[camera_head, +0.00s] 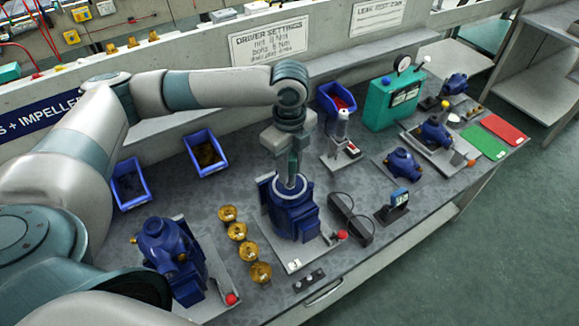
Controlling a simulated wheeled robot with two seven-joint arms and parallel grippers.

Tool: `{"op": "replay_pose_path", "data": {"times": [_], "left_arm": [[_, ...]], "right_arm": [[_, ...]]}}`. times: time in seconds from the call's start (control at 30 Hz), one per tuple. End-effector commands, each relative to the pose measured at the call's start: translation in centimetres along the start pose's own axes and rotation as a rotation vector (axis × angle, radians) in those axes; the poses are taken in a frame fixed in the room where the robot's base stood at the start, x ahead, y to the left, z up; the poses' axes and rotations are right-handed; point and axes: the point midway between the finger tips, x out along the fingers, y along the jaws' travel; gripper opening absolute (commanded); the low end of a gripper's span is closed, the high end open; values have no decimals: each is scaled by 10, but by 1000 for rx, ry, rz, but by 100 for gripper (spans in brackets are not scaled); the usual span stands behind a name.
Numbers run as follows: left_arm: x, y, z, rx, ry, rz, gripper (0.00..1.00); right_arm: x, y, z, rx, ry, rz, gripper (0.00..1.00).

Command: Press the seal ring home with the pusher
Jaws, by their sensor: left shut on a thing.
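My left gripper (292,160) is above the middle of the bench, pointing down. It is shut on a slim grey pusher (291,181), whose lower end reaches into the open top of a blue pump body (292,217). A pale ring shape shows around the opening. I cannot tell whether it is the seal ring or the rim, nor how deep anything sits, because the pusher and gripper cover it. The pump body stands upright on a light base plate (297,262). My right gripper is not in view.
Another blue pump (171,252) stands at the front left. Several brass impellers (236,231) lie between the pumps. Blue bins (130,184) line the back. A dark tray (351,218) and a small meter (393,205) are right of the plate. A teal tester (392,98) stands farther right.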

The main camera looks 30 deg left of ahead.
Motion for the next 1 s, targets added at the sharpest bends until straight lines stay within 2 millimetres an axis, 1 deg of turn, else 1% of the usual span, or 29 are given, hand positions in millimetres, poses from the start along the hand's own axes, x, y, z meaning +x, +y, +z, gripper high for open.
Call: {"op": "replay_pose_path", "data": {"times": [1.0], "left_arm": [[0,0,0,0,0,-1,0]], "right_arm": [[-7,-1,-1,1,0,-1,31]]}}
